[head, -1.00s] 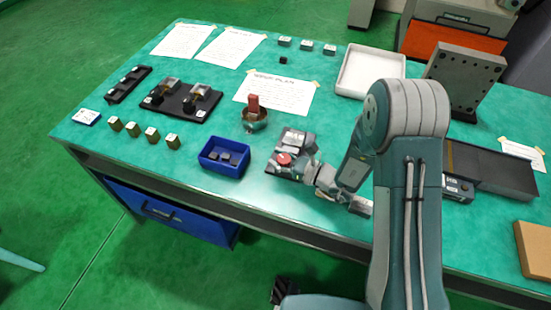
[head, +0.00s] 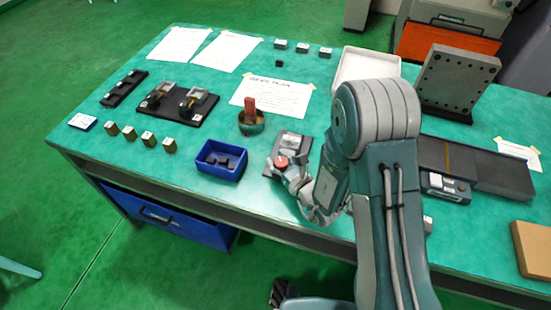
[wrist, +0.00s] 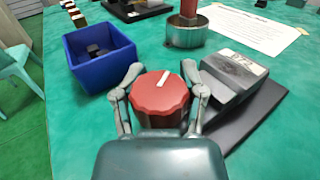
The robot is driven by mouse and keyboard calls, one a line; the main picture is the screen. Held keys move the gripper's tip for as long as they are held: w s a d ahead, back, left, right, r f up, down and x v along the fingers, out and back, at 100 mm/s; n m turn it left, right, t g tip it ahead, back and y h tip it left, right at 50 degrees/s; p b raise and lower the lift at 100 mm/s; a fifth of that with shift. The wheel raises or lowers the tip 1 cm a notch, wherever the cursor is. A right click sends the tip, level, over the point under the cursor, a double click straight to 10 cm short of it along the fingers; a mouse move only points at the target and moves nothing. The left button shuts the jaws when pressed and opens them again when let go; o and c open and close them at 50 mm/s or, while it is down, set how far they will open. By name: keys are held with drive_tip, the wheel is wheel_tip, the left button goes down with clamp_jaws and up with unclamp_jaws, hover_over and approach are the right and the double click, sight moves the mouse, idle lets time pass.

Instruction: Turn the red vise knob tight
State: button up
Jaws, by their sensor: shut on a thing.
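The red vise knob (wrist: 160,94) has a scalloped edge and a white mark that points up and slightly right in the wrist view. It also shows small in the head view (head: 281,161). My gripper (wrist: 160,100) is shut on the knob, with one finger at its left side and one at its right. The grey vise body (wrist: 232,78), with dark lettering on top, lies just right of the knob on a dark base plate (wrist: 250,118). My gripper's palm hides the near side of the knob.
A blue bin (head: 239,171) with dark pieces stands left of the knob. A round metal pot (head: 251,128) with a red item stands behind. A paper sheet (head: 290,98) lies farther back. A dark upright plate (head: 455,82) stands right. Green table shows between them.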

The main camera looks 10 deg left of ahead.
sight(286, 168)
drive_tip(key=o, duration=0.9)
drive_tip(key=shift+d, duration=0.1)
drive_tip(key=shift+c, duration=0.2)
drive_tip(key=v, duration=0.7)
drive_tip(key=shift+s+d, duration=0.15)
drive_tip(key=shift+d, duration=0.05)
